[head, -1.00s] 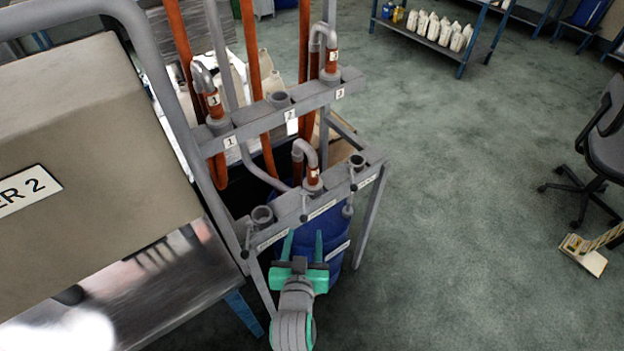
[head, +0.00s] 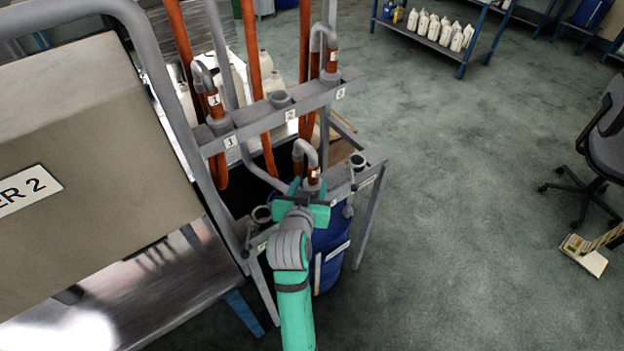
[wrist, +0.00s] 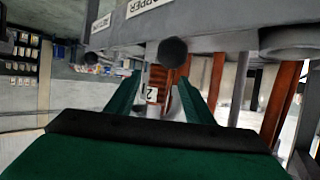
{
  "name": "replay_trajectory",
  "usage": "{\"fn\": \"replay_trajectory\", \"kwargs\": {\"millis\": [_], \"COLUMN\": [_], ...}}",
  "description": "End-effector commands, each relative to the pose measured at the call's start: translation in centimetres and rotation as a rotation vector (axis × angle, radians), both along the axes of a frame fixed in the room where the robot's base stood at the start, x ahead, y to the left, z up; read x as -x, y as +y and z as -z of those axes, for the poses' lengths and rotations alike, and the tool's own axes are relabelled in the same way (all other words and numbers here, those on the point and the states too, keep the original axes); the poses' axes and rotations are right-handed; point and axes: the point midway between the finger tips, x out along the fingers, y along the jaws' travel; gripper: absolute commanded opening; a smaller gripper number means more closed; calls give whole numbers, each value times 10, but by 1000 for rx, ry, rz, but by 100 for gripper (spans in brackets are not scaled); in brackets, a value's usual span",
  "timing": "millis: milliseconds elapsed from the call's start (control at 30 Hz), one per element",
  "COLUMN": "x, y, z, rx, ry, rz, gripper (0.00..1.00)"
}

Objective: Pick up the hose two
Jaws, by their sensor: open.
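Hose two (head: 314,174) has a grey bent top and an orange-red end. It stands upright in the middle holder of the front rail. In the wrist view its orange end with a label "2" (wrist: 152,94) shows between my fingers. My gripper (head: 306,188) is open, with its green fingers reaching forward at the hose's lower part. The fingers (wrist: 160,100) appear on either side of it, and I cannot tell whether they touch it. My gripper hides part of the front rail and the hose's foot.
The front rail (head: 341,186) has an empty holder on each side of the hose. Hose one (head: 214,104) and hose three (head: 331,62) hang on the rear rail. A blue barrel (head: 330,240) stands below.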

Motion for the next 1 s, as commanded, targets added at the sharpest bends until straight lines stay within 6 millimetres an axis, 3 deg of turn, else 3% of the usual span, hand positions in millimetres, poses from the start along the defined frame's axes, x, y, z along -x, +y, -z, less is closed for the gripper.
{"fn": "replay_trajectory", "kwargs": {"millis": [500,767,800,1000], "x": [-48,-51,-51,-51], "y": [-10,-11,-10,-10], "z": [19,21,21,20], "rx": [0,0,0,0], "ry": [-1,-1,-1,-1], "rz": [0,-1,-1,-1], "gripper": [48,48,45,0]}}
